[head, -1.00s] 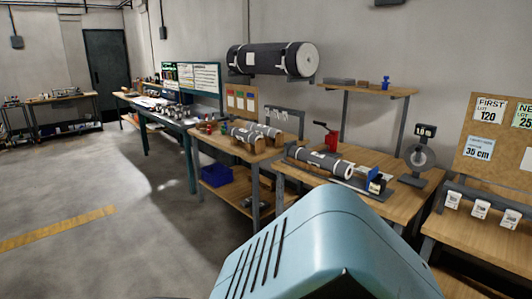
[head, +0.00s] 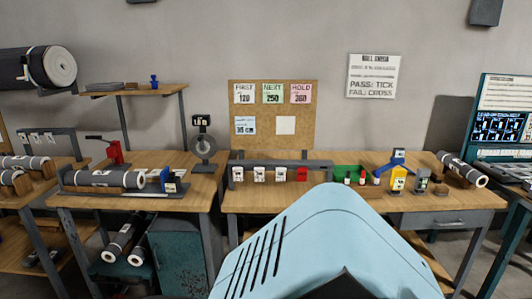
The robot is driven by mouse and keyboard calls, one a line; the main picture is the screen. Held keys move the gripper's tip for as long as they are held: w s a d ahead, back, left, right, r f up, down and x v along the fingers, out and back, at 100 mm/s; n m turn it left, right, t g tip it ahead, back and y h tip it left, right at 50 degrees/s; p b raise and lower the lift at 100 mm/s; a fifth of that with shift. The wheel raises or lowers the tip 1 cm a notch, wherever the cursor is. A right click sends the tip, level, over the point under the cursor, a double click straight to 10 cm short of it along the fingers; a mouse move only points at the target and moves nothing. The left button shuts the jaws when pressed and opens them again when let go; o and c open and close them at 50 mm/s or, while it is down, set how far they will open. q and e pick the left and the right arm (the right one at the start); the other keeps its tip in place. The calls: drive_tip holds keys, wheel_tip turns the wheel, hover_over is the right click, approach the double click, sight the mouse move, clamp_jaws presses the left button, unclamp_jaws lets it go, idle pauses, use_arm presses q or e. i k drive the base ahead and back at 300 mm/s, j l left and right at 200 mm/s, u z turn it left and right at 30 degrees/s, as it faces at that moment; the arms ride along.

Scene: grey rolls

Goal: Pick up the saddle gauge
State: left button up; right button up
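I cannot tell for certain which thing is the saddle gauge. A blue angled piece with spread arms (head: 397,160) stands on the right part of the middle bench, at a yellow block (head: 398,180). A small blue knobbed piece (head: 154,81) stands on the wall shelf at the left. Neither of my grippers is in view. The pale blue cover at the bottom centre looks like part of my own body and hides the front of the bench.
The middle bench (head: 275,204) holds a rack with tags (head: 285,163), a green bin (head: 350,172) and a grey roll (head: 462,169). The left bench (head: 130,202) carries a roll in a fixture (head: 105,178) and a red-handled tool (head: 114,152). Rolls (head: 122,240) lie below.

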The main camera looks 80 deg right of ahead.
sight(397, 158)
drive_tip(key=z, duration=3.6)
drive_tip(key=i+l, duration=0.4)
drive_tip(key=i+l+u, duration=0.15)
drive_tip(key=i+l, duration=0.6)
drive_tip(key=i+l+u, duration=0.1)
drive_tip(key=i+l, duration=0.25)
drive_tip(key=l, duration=0.15)
drive_tip(key=i+l, duration=0.35)
drive_tip(key=l, duration=0.15)
drive_tip(key=i+l+u, duration=0.15)
drive_tip(key=i+l, duration=0.5)
drive_tip(key=l, duration=0.3)
drive_tip(key=i+u, duration=0.05)
